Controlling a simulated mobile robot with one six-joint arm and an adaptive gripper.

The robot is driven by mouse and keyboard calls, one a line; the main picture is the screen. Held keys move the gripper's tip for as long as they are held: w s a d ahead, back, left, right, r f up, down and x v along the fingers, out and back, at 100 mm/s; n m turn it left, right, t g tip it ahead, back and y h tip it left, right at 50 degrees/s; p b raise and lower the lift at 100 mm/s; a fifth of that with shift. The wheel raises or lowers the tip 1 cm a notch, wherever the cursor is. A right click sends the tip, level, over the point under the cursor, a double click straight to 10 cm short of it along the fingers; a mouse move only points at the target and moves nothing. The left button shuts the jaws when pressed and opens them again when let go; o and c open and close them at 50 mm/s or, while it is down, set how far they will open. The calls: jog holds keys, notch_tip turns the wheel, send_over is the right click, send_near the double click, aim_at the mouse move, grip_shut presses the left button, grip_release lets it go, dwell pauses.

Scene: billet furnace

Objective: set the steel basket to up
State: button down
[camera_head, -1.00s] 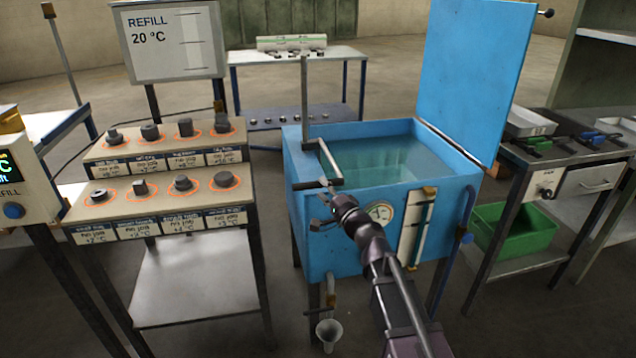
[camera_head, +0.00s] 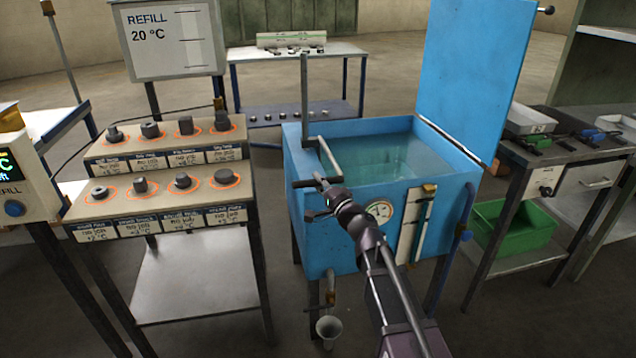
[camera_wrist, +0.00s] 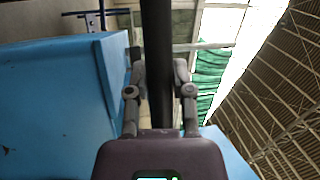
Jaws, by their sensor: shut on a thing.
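The blue quench tank (camera_head: 335,240) stands in the middle of the head view, full of greenish water (camera_head: 365,158). A grey post (camera_head: 304,95) rises at its left rim, and a bent steel arm (camera_head: 330,158) comes forward from it to a dark crossbar handle (camera_head: 301,184) at the tank's front. I cannot clearly make out the basket under the water. My gripper (camera_head: 323,184) is at this handle, above the tank's front rim. In the wrist view, my gripper (camera_wrist: 159,72) has a finger on each side of the dark bar (camera_wrist: 158,35).
The tank's blue lid (camera_head: 475,75) stands open at the right. A bench with dark billets (camera_head: 182,181) is at the left, and a table with tools (camera_head: 560,145) at the right. A green crate (camera_head: 515,228) sits under that table. A funnel (camera_head: 329,328) is below the tank.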

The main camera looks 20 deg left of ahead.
jog(key=shift+r, duration=0.1)
notch_tip(320, 180, up, 22)
jog(key=p, duration=2.2)
jog(key=shift+w+r, duration=0.15)
jog(key=shift+w, duration=0.05)
jog(key=shift+a+p, duration=0.15)
jog(key=shift+p, duration=0.15)
jog(key=c, duration=0.8)
grip_release()
jog(key=o, duration=0.3)
jog(key=shift+s+r, duration=0.1)
jog(key=shift+f, duration=0.2)
